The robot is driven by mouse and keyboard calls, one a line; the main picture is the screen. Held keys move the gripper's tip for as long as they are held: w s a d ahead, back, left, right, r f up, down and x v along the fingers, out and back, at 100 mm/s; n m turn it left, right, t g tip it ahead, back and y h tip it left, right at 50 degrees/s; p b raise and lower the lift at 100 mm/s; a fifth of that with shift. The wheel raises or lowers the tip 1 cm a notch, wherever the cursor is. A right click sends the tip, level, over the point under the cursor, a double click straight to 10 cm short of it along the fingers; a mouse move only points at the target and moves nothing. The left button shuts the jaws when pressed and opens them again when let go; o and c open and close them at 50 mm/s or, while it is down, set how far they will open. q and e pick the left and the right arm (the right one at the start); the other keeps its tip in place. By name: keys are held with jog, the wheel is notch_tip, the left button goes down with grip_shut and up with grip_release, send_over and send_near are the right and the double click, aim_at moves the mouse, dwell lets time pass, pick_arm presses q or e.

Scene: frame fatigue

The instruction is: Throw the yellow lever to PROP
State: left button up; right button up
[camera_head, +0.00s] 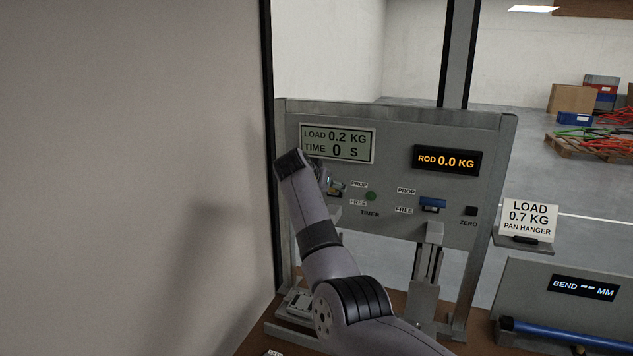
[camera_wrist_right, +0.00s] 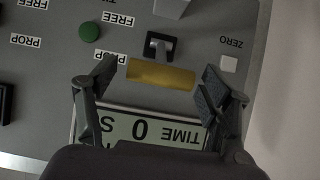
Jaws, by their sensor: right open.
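The yellow lever (camera_wrist_right: 160,75) shows as a yellow bar on a dark bracket in the right wrist view, which sees the panel upside down. The bar is level with the PROP label (camera_wrist_right: 108,57) or slightly beyond it, away from the FREE label (camera_wrist_right: 118,18). My right gripper (camera_wrist_right: 159,79) is open, one finger near each end of the bar, with gaps visible at both ends. I cannot tell its depth to the bar. In the head view my right arm hides most of the lever, and the gripper (camera_head: 328,182) shows only partly. My left gripper is in neither view.
A green TIMER button (camera_head: 371,196) and a blue lever (camera_head: 432,204) are on the same panel (camera_head: 390,125). A white button marked ZERO (camera_wrist_right: 229,63) is close to one finger. The load display (camera_head: 338,143) reads 0.2 KG, time 0 S. A wall (camera_head: 130,180) stands left.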

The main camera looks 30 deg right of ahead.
jog(key=v, duration=1)
jog(key=shift+s+a+r, duration=0.2)
jog(key=shift+a, duration=0.05)
